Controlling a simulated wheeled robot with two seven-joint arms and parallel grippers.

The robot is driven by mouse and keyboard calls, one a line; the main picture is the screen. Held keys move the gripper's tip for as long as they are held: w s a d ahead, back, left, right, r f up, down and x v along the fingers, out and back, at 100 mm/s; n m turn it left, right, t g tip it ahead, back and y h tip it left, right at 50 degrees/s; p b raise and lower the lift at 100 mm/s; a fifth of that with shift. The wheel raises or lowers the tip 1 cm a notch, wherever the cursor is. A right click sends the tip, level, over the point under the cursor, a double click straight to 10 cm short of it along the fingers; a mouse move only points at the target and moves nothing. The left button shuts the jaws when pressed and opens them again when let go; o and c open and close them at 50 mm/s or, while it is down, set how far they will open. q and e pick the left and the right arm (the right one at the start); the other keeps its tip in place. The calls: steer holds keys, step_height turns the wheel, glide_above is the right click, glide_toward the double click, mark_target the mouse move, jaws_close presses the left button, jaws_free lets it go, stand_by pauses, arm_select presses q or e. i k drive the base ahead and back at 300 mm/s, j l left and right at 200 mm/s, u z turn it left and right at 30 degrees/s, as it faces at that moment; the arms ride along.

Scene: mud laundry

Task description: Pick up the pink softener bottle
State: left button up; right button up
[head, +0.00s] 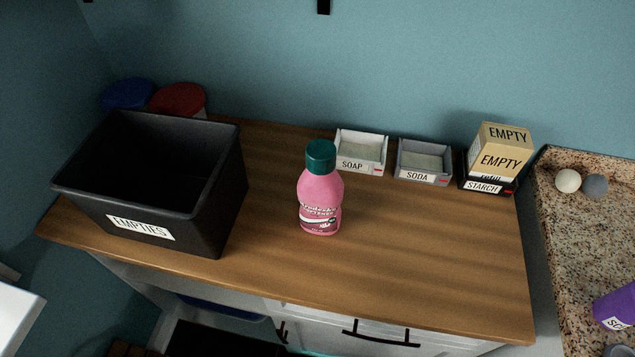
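The pink softener bottle (321,196) stands upright on the wooden counter (400,245), near its middle. It has a dark green cap and a label with white lettering on its lower front. Nothing touches it and it is in full view. Neither of my grippers shows in the head view.
A black bin (150,190) labelled EMPTIES stands left of the bottle. Behind are trays labelled SOAP (358,165) and SODA (420,178), and a box marked EMPTY (500,160) on the STARCH tray (483,188). A granite top (590,235) lies right. The counter's front is clear.

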mark_target(320, 197)
steer(key=k+l+z, duration=0.15)
steer(key=k+z, duration=0.25)
steer(key=k+l+z, duration=0.4)
steer(key=k+j, duration=0.05)
steer(key=j, duration=0.05)
